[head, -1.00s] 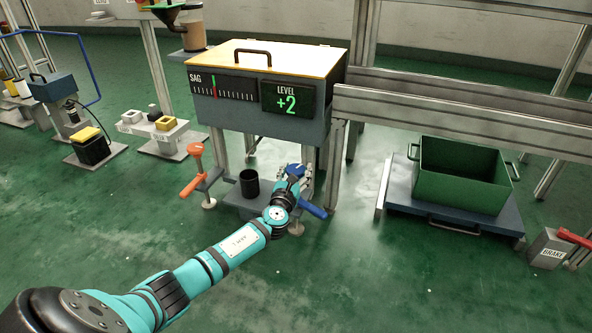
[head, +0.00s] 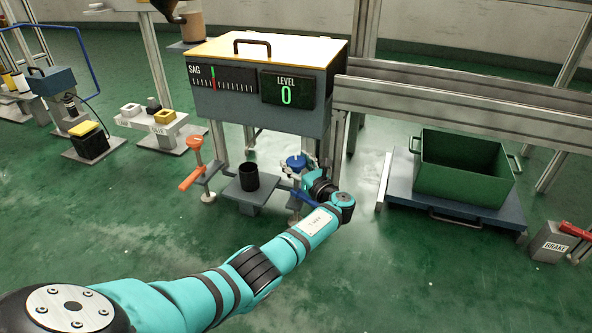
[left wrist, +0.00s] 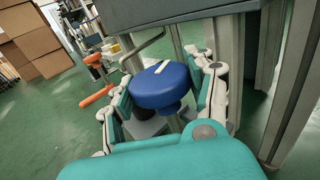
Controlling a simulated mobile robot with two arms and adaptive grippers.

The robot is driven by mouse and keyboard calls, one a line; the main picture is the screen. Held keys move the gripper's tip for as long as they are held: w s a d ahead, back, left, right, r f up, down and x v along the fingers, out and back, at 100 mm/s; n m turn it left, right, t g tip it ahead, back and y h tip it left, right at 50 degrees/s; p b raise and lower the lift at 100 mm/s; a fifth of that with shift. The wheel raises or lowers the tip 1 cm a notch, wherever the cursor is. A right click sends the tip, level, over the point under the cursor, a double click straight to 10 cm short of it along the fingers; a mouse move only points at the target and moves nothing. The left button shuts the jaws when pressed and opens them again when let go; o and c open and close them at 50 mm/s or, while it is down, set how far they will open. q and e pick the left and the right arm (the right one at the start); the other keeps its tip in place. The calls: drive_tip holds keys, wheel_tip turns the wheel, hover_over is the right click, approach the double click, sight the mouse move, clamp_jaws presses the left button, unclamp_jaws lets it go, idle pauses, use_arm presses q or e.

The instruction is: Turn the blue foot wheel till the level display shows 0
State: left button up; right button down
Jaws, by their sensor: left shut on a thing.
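The blue foot wheel (head: 296,162) sits below the right part of the machine box, and it fills the middle of the left wrist view (left wrist: 162,86) with a white mark on its top. My left gripper (head: 312,172) is shut on the wheel, and its fingers lie on both sides of it in the left wrist view (left wrist: 165,100). The level display (head: 287,91) on the box front shows a green 0. My right gripper is not in view.
An orange foot wheel (head: 195,143) stands to the left, with a black cup (head: 249,176) on a grey plate between the two. A green crate (head: 462,170) rests on a low platform at right. A brake box (head: 552,243) stands at far right.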

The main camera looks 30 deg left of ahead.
use_arm(q)
drive_tip(key=shift+n+g+y+b, duration=0.4)
drive_tip(key=shift+n+g+b, duration=0.25)
drive_tip(key=shift+g, duration=0.15)
drive_tip(key=o, duration=1.2)
drive_tip(key=v, duration=1.2)
drive_tip(key=shift+w, duration=0.1)
